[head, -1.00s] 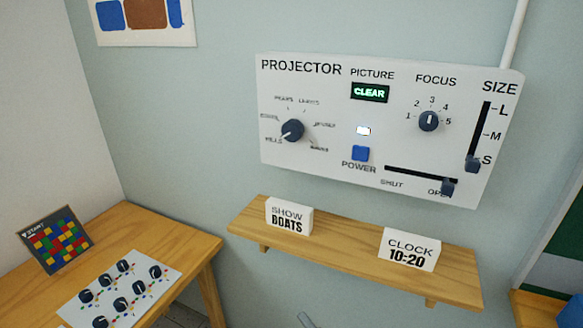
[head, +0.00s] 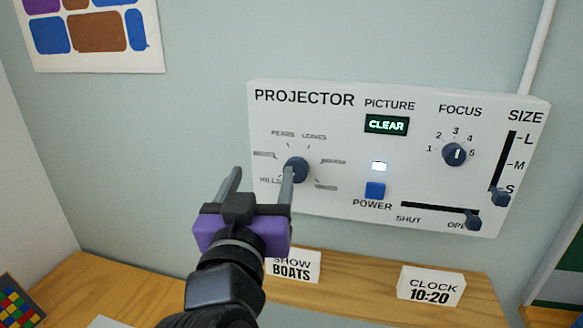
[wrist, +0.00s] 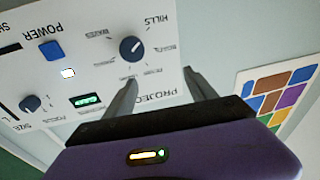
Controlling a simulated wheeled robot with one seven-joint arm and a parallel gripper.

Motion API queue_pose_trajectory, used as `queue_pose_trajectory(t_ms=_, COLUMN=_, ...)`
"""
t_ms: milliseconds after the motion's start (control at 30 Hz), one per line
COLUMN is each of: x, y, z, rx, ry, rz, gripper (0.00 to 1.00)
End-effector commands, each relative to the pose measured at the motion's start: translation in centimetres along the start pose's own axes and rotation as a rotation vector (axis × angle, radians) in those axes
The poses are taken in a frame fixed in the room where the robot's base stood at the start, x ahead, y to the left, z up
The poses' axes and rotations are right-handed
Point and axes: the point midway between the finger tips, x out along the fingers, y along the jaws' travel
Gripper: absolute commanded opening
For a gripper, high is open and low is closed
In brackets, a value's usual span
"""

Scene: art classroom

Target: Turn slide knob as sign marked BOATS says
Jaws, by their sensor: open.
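The slide knob (head: 297,170) is a dark round dial on the left of the white projector panel, ringed by small blurred labels. In the wrist view, which is upside down, the knob (wrist: 132,49) has its white mark toward HILLS. The white sign (head: 295,268) reads SHOW BOATS and stands on the shelf, partly behind my arm. My gripper (head: 262,172) is open and empty in front of the panel. Its right finger overlaps the knob's edge in the head view. In the wrist view the fingertips (wrist: 161,75) are apart from the knob, beside and below it.
The projector panel (head: 345,105) also carries a CLEAR display (head: 387,125), a focus knob (head: 454,154), a blue power button (head: 375,190) and two sliders. A CLOCK 10:20 sign (head: 431,286) stands on the wooden shelf (head: 370,300). A colour chart (head: 92,35) hangs at upper left.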

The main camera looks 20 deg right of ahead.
Motion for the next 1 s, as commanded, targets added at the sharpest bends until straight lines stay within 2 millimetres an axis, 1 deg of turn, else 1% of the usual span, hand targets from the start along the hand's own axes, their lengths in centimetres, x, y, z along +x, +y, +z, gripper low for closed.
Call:
queue_pose_trajectory(t_ms=33, x=0.1, y=0.9, z=1.1, rx=-0.001, ry=-0.032, rz=0.041, gripper=0.65)
queue_pose_trajectory(t_ms=100, x=0.0, y=2.0, z=2.1, rx=0.008, ry=-0.068, rz=0.091, gripper=0.65)
queue_pose_trajectory(t_ms=200, x=-0.2, y=3.0, z=3.0, rx=0.027, ry=-0.102, rz=0.132, gripper=0.65)
queue_pose_trajectory(t_ms=267, x=-0.1, y=3.2, z=3.2, rx=0.037, ry=-0.114, rz=0.14, gripper=0.65)
queue_pose_trajectory(t_ms=367, x=0.6, y=3.3, z=3.3, rx=0.046, ry=-0.115, rz=0.142, gripper=0.65)
queue_pose_trajectory(t_ms=700, x=5.6, y=4.0, z=3.7, rx=0.044, ry=-0.115, rz=0.14, gripper=0.65)
queue_pose_trajectory(t_ms=800, x=6.6, y=4.1, z=3.9, rx=0.044, ry=-0.114, rz=0.139, gripper=0.65)
queue_pose_trajectory(t_ms=1000, x=7.4, y=4.1, z=4.1, rx=0.045, ry=-0.113, rz=0.137, gripper=0.65)
